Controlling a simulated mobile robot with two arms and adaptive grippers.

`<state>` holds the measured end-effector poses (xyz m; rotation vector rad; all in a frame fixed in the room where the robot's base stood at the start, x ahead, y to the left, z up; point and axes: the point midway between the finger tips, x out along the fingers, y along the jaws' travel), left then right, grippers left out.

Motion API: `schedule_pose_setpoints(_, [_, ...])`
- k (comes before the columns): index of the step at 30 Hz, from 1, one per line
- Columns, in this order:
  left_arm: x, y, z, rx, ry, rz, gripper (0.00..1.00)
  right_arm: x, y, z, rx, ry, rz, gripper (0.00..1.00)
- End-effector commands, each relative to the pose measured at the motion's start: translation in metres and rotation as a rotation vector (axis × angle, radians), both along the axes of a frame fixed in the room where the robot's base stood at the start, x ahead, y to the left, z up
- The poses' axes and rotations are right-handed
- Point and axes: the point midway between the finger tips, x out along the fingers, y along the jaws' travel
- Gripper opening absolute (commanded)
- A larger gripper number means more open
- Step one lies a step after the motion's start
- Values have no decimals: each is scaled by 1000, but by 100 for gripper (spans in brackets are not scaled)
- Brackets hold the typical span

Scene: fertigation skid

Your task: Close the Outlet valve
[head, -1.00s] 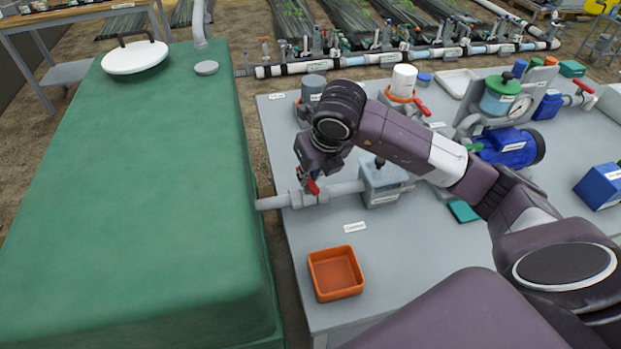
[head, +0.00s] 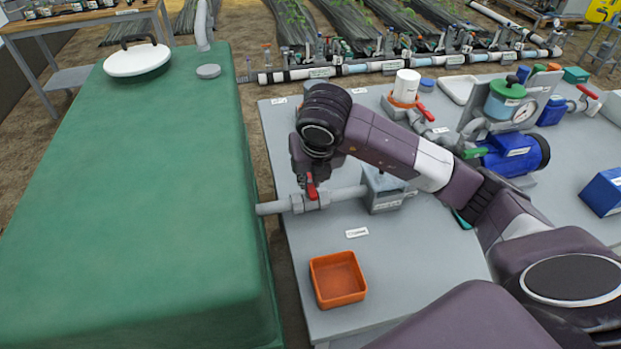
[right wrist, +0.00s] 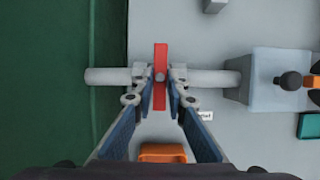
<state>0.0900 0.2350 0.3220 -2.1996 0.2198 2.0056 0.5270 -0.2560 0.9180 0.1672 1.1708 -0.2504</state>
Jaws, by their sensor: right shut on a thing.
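A valve with a red lever handle (head: 311,188) sits on the grey pipe (head: 272,208) between the green tank and a grey box. No readable label shows on it. In the right wrist view the red handle (right wrist: 160,55) lies across the pipe, at about a right angle to it. My right gripper (right wrist: 163,82) is over the valve, its two fingers on either side of the handle, shut on it. In the head view my wrist hides most of this gripper (head: 308,180). My left gripper is not in view.
The large green tank (head: 130,190) fills the left. An orange tray (head: 337,280) stands on the grey table near the front. The grey box (head: 383,190) is close on the right of the valve. Another red-handled valve (head: 424,111) and a blue pump (head: 515,152) stand farther right.

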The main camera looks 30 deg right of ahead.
Motion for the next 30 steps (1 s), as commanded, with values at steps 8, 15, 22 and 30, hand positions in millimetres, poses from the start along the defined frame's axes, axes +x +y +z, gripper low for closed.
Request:
schedule_pose_setpoints(8, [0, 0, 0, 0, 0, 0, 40, 1, 0, 1, 1, -3, -1, 30])
schedule_pose_setpoints(15, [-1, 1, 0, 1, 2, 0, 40, 0, 0, 2, 1, -2, -1, 30])
schedule_pose_setpoints(22, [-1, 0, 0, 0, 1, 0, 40, -10, 3, 32, 1, -9, 0, 30])
schedule_pose_setpoints(30, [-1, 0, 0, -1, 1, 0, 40, -29, 8, 81, -3, -10, 0, 30])
